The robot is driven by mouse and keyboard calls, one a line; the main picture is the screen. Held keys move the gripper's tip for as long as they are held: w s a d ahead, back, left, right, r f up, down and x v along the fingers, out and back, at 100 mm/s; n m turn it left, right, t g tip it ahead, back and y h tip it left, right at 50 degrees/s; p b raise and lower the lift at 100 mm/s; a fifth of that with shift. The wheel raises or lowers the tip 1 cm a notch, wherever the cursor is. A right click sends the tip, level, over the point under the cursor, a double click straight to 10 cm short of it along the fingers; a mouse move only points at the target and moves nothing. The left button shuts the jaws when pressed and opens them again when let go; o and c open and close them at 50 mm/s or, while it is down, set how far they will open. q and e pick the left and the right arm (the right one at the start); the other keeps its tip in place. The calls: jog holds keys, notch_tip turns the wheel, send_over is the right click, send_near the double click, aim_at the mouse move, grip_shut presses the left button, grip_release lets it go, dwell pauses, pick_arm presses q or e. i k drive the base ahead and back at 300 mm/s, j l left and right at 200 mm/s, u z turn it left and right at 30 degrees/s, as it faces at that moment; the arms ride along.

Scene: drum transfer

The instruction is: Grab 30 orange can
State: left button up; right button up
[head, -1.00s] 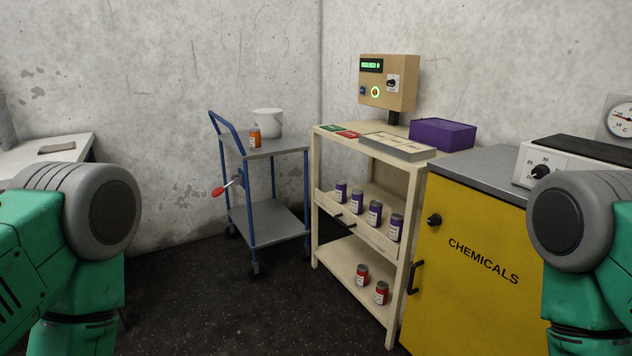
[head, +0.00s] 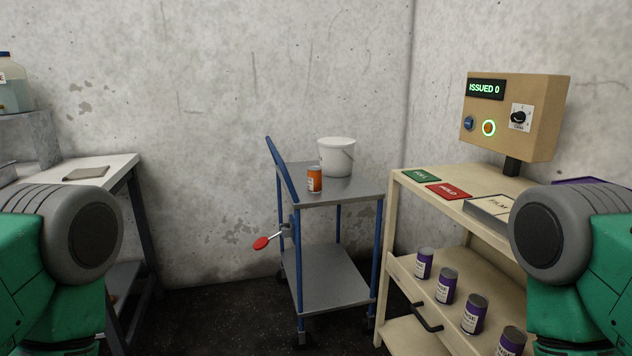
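An orange can (head: 315,179) with a pale label stands upright on the top shelf of a blue-framed grey cart (head: 350,188), near its front left. A white bucket (head: 337,157) stands just behind it to the right. My green and grey arms show at the left and right edges of the head view. Both grippers are out of view, so nothing shows of what they hold.
A beige shelf unit (head: 393,228) with several purple cans (head: 446,286) stands to the right, under a control box (head: 513,115) reading "ISSUED 0". A table (head: 118,170) is at left. Dark floor lies before the cart, whose red-ended lever (head: 261,243) sticks out left.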

aim_at(314, 172)
jog(key=z, duration=0.7)
jog(key=i+j+z, duration=0.15)
jog(key=j+z, duration=0.25)
jog(key=i+j+z, duration=0.1)
jog(key=j+z, duration=0.25)
jog(key=j, duration=0.2)
jog(key=j+z, duration=0.75)
jog(key=j, duration=0.3)
